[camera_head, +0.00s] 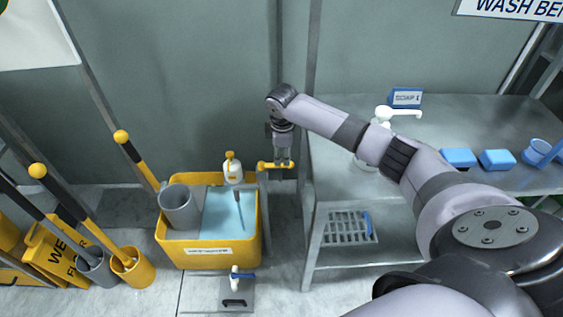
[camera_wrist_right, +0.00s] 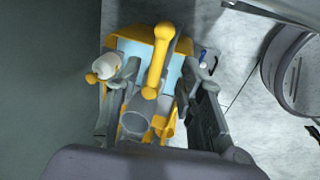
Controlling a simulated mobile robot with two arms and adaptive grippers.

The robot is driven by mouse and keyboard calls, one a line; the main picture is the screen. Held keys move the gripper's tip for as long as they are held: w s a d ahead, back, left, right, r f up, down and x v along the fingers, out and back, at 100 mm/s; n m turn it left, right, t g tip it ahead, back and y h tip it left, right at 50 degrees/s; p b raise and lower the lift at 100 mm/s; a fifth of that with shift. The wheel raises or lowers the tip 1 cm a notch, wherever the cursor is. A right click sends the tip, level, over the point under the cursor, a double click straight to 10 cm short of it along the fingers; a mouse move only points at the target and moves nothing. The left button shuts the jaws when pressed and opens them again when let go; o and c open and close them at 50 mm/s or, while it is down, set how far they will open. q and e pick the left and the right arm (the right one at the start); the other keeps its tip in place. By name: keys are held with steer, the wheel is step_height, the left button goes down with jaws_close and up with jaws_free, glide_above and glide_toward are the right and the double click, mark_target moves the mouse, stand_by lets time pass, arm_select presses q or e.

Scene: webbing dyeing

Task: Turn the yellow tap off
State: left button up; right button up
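The yellow tap (camera_head: 265,164) is at the wall above the right edge of a yellow bucket (camera_head: 248,258). Its handle (camera_wrist_right: 159,55) runs lengthwise between my right fingers in the right wrist view. My right gripper (camera_head: 283,161) points down at the tap from above. In the right wrist view my right gripper (camera_wrist_right: 155,78) is open, with a finger on each side of the handle and visible gaps. The tap's rear part is partly hidden by the gripper. My left gripper is not in view.
The bucket holds blue water and a grey cylinder (camera_head: 180,208), and a white bottle (camera_head: 233,170) is near the tap. A metal bench (camera_head: 470,120) with blue sponges stands right. Mops in yellow and grey holders (camera_head: 133,270) stand left.

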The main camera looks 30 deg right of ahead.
mark_target(282, 165)
steer(key=f, duration=0.3)
steer(key=w+f, duration=0.1)
steer(key=f, duration=0.1)
steer(key=shift+d+f, duration=0.25)
steer(key=shift+f, duration=0.1)
steer(key=shift+c, duration=0.3)
jaws_close()
